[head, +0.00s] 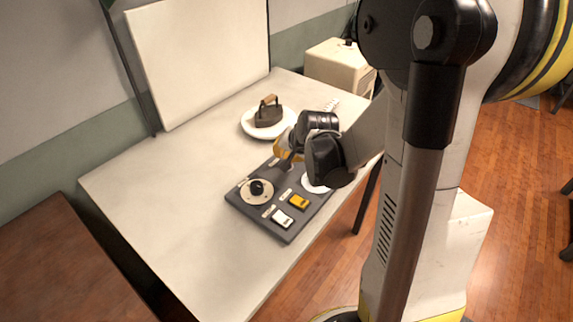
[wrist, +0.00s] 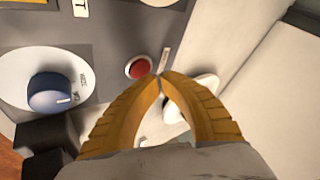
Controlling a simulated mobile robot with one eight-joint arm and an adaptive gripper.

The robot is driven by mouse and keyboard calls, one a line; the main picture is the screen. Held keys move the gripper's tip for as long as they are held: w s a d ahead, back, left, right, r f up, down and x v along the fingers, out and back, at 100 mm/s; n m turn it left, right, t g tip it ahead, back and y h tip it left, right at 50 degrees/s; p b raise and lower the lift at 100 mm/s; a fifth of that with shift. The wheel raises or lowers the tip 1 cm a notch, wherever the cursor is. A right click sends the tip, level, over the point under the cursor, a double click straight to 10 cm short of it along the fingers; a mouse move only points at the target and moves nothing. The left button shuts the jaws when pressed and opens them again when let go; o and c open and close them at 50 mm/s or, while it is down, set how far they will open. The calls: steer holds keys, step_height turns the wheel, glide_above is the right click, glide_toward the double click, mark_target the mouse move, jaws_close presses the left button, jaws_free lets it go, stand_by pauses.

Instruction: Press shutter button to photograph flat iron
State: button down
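A dark flat iron (head: 269,115) with a brown handle stands on a white plate (head: 249,129) on the table. A dark control panel (head: 266,221) lies on the table in front of it. In the wrist view, a round red button (wrist: 139,67) sits in a pale ring; I cannot confirm from any label that it is the shutter button. My gripper (wrist: 163,74) has its yellow fingertips together, just right of the red button. Contact cannot be told. In the head view, my gripper (head: 280,150) is over the panel's far end, and the red button is hidden.
The panel has a black knob (head: 257,188), a yellow switch (head: 299,202) and a white switch (head: 282,218). A blue knob (wrist: 52,94) on a white dial shows in the wrist view. A beige box (head: 335,66) is behind right. The table's left part is clear.

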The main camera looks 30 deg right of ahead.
steer(key=shift+f+b, duration=0.4)
steer(key=shift+f, duration=0.05)
steer(key=shift+f+b, duration=0.45)
stand_by(0.5)
steer(key=shift+r, duration=0.1)
steer(key=shift+r+p, duration=0.7)
steer(key=shift+r, duration=0.1)
step_height(320, 180, up, 5)
steer(key=p, duration=0.4)
stand_by(0.9)
